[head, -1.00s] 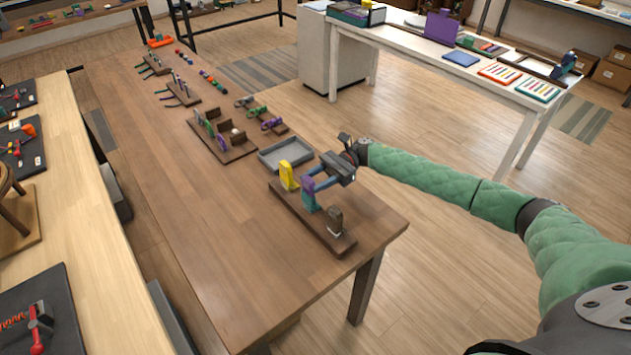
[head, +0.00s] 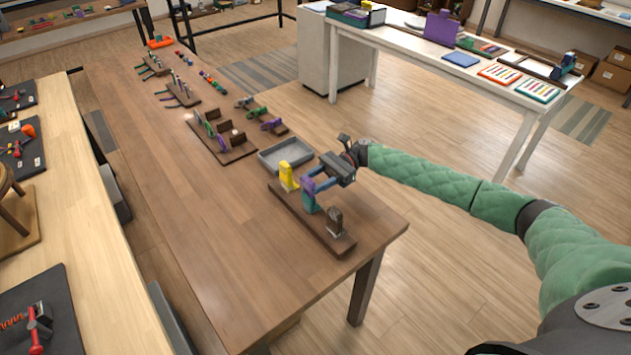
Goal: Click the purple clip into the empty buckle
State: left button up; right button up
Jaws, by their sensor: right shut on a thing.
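A dark wooden board (head: 322,236) lies near the right edge of the brown table and carries three upright pieces in a row. A yellow piece (head: 288,174) stands at its far end, a teal buckle (head: 309,203) in the middle and a dark brown piece (head: 335,220) at the near end. The purple clip (head: 308,187) is at the top of the teal buckle; whether it is seated or just above cannot be told. My right gripper (head: 311,184) is shut on the purple clip, reaching in from the right. My left gripper is out of view.
A grey tray (head: 286,154) sits just behind the board. Beyond it are a rack with colored cords (head: 222,141) and smaller wooden racks (head: 178,94). The left part of the brown table (head: 210,235) is clear.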

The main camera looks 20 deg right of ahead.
jog(key=shift+f, duration=0.1)
dwell(0.4)
jog(key=o, duration=1.3)
